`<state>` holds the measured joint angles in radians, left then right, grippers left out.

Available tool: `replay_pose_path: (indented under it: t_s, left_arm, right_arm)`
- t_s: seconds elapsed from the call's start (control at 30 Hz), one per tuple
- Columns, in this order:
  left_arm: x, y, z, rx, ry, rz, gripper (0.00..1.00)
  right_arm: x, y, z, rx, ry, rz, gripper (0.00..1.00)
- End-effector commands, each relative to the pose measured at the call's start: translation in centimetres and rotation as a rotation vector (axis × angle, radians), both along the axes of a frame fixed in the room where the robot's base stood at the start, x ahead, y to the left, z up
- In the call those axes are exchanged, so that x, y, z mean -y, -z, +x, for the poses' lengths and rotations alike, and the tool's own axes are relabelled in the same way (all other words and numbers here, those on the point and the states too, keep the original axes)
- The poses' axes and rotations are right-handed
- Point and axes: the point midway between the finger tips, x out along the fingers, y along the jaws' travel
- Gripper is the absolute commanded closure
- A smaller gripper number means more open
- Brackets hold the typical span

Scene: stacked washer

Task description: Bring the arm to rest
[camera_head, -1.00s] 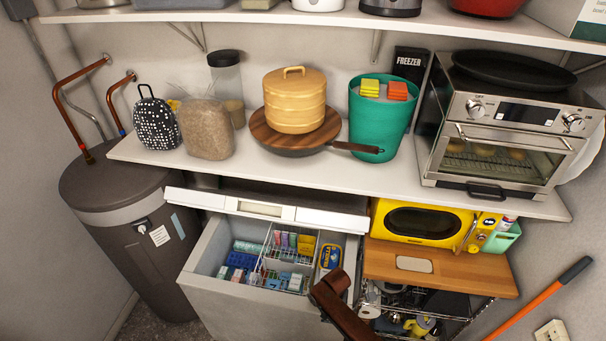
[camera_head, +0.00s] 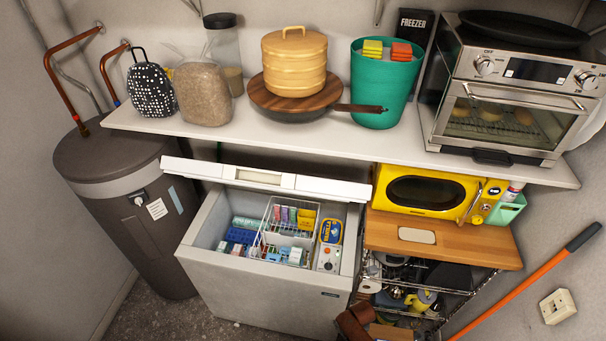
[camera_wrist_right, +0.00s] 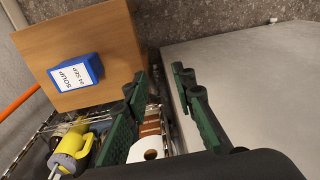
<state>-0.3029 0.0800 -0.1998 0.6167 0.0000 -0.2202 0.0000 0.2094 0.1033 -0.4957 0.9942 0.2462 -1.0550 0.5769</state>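A blue tub with a white SOUP label (camera_wrist_right: 76,73) shows against that board. My left gripper is not in view.
The freezer's lid (camera_head: 265,178) is raised, and baskets of packets lie inside. A yellow microwave (camera_head: 430,192) stands behind the board. A wire rack below holds a yellow kettle (camera_wrist_right: 68,155). An orange-handled pole (camera_head: 530,285) leans at the right.

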Motion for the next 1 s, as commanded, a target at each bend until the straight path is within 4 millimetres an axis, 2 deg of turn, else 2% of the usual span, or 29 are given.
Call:
replay_pose_path:
  t_s: [0.03,0.1,0.17,0.2,0.37,0.5,0.6,0.73,0.87,1.0]
  left_arm:
    - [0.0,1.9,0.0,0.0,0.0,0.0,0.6]
    - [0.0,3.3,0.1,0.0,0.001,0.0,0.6]
    - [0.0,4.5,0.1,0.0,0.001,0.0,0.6]
    - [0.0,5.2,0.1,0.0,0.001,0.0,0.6]
    - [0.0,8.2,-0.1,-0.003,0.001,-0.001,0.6]
    - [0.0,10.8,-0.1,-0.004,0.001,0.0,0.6]
    - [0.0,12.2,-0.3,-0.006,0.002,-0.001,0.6]
    - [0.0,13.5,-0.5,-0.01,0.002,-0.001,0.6]
    - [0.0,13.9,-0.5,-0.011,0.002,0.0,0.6]
    - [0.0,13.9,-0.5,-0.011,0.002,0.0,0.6]
  right_arm:
    - [1.4,4.2,-2.7,-0.008,-0.002,-0.001,0.76]
    - [3.2,8.1,-5.8,0.002,-0.021,-0.004,0.76]
    - [4.6,11.2,-8.5,0.01,-0.037,-0.009,0.76]
    - [5.6,13.2,-10.4,0.013,-0.049,-0.013,0.76]
    - [9.2,20.4,-19.0,0.026,-0.106,-0.036,0.76]
    - [11.9,25.4,-27.3,0.03,-0.164,-0.058,0.76]
    - [13.3,27.8,-32.6,0.031,-0.205,-0.073,0.76]
    - [14.4,29.6,-37.6,0.034,-0.247,-0.087,0.76]
    - [14.9,30.1,-40.0,0.037,-0.271,-0.095,0.76]
    - [15.1,30.1,-40.4,0.039,-0.277,-0.096,0.76]
